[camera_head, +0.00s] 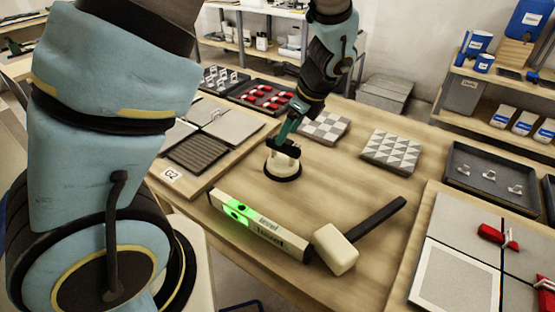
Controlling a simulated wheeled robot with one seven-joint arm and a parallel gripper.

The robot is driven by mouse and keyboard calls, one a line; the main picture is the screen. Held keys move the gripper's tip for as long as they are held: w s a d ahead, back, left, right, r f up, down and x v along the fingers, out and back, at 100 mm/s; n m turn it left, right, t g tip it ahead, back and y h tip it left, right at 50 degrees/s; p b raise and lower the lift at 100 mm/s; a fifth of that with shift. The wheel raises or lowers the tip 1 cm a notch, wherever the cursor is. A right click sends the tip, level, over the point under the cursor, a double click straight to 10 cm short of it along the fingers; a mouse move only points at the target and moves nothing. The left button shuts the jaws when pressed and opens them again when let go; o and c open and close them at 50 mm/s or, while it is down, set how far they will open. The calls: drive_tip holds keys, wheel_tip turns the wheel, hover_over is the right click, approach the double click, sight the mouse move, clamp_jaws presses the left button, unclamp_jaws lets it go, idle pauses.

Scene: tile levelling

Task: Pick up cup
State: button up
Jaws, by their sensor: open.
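The only thing here that could be the cup is a round suction cup (283,171), cream-coloured on top with a dark rim at its base. It sits flat on the wooden table (325,190) near its middle. My gripper (286,150) points down right at the top of the suction cup. Its jaws are open, and the cup's upper part is partly hidden by them. I cannot tell whether the fingers touch it.
A level (258,227) with a green-lit end and a white-headed mallet (337,248) lie in front. Patterned tiles (391,151) lie behind to the right. A tray of red wedges (262,96) stands at the back left, a dark tray with clips (492,177) at the right.

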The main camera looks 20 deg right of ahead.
sight(280, 148)
drive_tip(key=shift+p+x, duration=1)
drive_tip(key=shift+x, duration=2.85)
drive_tip(key=shift+d, duration=0.1)
clamp_jaws()
